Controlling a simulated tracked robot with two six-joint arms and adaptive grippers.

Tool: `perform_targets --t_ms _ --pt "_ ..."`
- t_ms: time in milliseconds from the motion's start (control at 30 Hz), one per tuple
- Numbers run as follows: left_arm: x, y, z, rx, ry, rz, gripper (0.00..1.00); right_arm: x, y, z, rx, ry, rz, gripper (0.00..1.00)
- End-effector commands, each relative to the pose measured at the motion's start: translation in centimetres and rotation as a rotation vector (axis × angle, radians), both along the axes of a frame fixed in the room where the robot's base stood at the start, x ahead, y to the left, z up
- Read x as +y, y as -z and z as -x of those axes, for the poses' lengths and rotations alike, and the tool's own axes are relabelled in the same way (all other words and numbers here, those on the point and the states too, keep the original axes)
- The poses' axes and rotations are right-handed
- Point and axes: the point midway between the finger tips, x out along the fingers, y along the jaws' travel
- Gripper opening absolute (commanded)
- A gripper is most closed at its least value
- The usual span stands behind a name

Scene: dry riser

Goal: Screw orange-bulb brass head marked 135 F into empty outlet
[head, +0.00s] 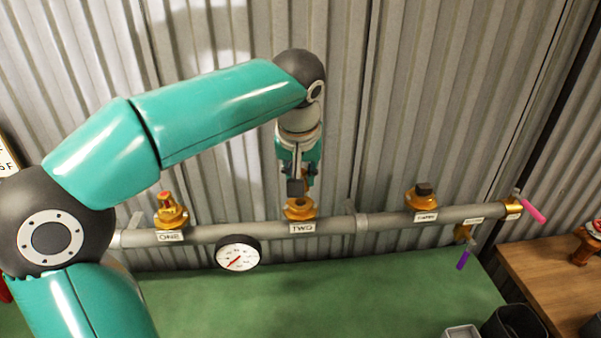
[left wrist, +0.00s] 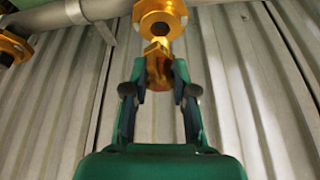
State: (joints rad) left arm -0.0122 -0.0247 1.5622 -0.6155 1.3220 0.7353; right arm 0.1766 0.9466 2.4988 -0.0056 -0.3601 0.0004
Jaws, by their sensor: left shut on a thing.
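My left gripper (head: 298,188) reaches down over the outlet marked TWO (head: 300,210) on the grey pipe. In the left wrist view my left gripper (left wrist: 160,88) is shut on a brass head (left wrist: 158,65). The head's far end is at the mouth of the brass outlet (left wrist: 160,14); I cannot tell whether the threads meet. The bulb and any marking are hidden by the fingers. My right gripper is not in view.
A brass head with a red top (head: 168,208) sits on outlet ONE. A dark-capped outlet (head: 424,196) is to the right. A gauge (head: 237,253) hangs below the pipe, and pink (head: 533,211) and purple (head: 463,260) levers are at its right end. A wooden table (head: 555,275) stands right.

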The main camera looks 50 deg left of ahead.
Motion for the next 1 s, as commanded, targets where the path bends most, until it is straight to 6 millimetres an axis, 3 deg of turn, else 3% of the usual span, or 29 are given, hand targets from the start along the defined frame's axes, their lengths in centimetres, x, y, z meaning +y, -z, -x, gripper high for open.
perform_targets --t_ms 1000 --pt "0.0 3.2 0.0 0.0 -0.001 0.0 0.0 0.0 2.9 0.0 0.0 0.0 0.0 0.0"
